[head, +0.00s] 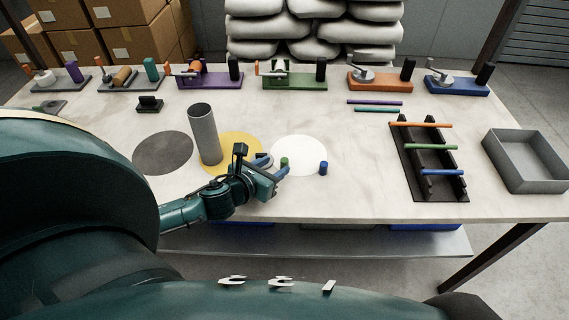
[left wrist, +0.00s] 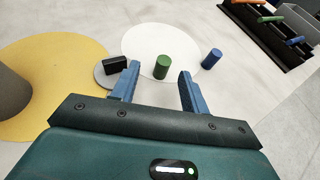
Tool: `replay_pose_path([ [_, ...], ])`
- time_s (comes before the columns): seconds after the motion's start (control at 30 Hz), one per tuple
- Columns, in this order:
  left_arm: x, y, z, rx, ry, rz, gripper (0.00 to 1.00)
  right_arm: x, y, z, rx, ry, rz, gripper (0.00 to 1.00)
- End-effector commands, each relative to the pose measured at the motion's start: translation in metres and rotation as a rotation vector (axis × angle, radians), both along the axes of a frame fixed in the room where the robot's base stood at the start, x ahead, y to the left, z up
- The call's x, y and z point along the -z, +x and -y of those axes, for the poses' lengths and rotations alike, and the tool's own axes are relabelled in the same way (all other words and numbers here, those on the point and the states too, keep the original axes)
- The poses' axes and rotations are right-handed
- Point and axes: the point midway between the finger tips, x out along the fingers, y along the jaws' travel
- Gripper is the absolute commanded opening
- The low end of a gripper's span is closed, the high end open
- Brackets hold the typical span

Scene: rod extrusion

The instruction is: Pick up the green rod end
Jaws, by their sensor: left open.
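The green rod end (head: 284,162) is a short green cylinder standing upright near the left edge of the white disc (head: 300,150). In the left wrist view the green rod end (left wrist: 162,67) shows between the tips of my left gripper (left wrist: 159,76), slightly beyond them. My left gripper (head: 274,169) is open, with blue fingers apart and nothing held. Contact between fingers and rod end cannot be made out. A blue rod end (head: 323,168) stands to the right; it also shows in the left wrist view (left wrist: 211,58). My right gripper is not in view.
A grey disc with a black block (left wrist: 112,68) lies close left of the left finger. A tall grey cylinder (head: 204,135) stands by the yellow disc (head: 242,143). A black rack (head: 408,172) with rods and a grey bin (head: 529,180) are right. Coloured fixtures line the back.

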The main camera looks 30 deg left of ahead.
Motion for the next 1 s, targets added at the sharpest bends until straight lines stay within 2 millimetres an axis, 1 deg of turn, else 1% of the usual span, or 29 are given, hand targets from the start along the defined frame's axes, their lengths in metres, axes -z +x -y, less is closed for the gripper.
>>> replay_pose_path([
  [0.07, 0.001, 0.005, 0.001, -0.001, -0.001, 0.001, 0.45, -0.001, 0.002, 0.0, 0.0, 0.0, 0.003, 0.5],
  [0.3, 0.014, 0.038, 0.005, -0.003, -0.001, 0.001, 0.45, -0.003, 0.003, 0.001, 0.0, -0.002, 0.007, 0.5],
  [0.37, 0.016, 0.043, 0.005, -0.002, -0.002, 0.001, 0.45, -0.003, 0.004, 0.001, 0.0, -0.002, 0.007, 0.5],
  [0.5, 0.019, 0.049, 0.006, 0.001, 0.001, 0.0, 0.45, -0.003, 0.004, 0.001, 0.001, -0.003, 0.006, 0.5],
  [0.67, 0.019, 0.048, 0.006, 0.001, 0.0, 0.0, 0.45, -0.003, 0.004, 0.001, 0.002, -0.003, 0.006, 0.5],
  [0.77, 0.019, 0.048, 0.006, 0.001, 0.0, -0.001, 0.38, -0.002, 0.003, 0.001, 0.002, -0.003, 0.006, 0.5],
  [1.0, 0.019, 0.048, 0.006, 0.0, 0.0, -0.001, 0.19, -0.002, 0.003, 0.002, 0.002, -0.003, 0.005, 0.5],
])
